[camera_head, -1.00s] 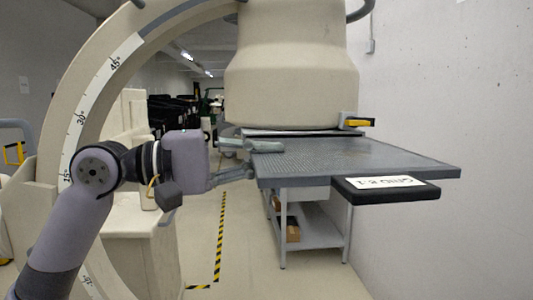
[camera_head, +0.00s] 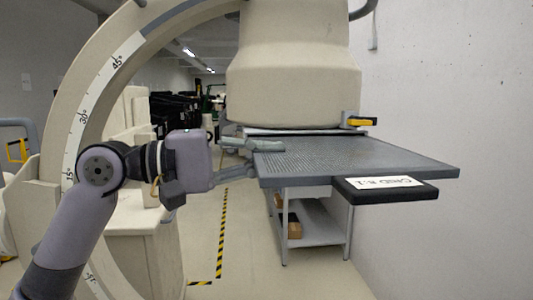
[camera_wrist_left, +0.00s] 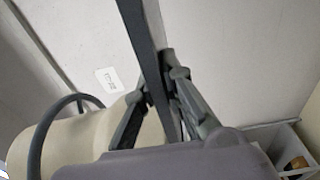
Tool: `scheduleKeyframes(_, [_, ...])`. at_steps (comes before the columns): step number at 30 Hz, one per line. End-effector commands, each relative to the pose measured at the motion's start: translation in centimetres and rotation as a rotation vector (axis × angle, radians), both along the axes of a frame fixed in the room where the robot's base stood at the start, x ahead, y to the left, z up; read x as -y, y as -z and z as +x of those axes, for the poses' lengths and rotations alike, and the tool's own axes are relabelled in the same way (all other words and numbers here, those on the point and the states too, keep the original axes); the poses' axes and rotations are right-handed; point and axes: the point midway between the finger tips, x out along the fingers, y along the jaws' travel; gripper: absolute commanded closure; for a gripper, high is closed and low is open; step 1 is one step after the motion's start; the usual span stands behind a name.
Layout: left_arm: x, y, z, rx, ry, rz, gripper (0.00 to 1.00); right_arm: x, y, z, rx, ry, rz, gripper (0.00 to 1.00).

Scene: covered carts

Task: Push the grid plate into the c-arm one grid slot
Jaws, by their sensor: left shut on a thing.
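The grid plate (camera_head: 350,158) is a flat grey perforated plate with a black handle tab (camera_head: 388,190) labelled GRID 8:1 at its front right. It lies level, its back edge at the grid slot (camera_head: 300,132) under the beige c-arm head (camera_head: 292,85). How far it sits inside the slot is hard to tell. My left gripper (camera_head: 262,160) is shut on the plate's left edge, one finger above and one below. In the left wrist view the fingers (camera_wrist_left: 160,92) clasp the plate's edge (camera_wrist_left: 148,50), seen as a dark bar. My right gripper is not in view.
A yellow-and-black latch (camera_head: 361,121) sits at the slot's right side. A grey cart (camera_head: 315,222) with brown boxes stands below and behind the plate. The c-arm's curved arc (camera_head: 95,95) rises at the left. A white wall is at the right.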

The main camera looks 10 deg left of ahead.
Motion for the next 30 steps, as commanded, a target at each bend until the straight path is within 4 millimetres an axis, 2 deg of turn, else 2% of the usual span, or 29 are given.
scheduleKeyframes(30, [-0.07, -0.14, -0.02, 0.002, -0.001, -0.003, 1.0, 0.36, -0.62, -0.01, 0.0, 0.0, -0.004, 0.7])
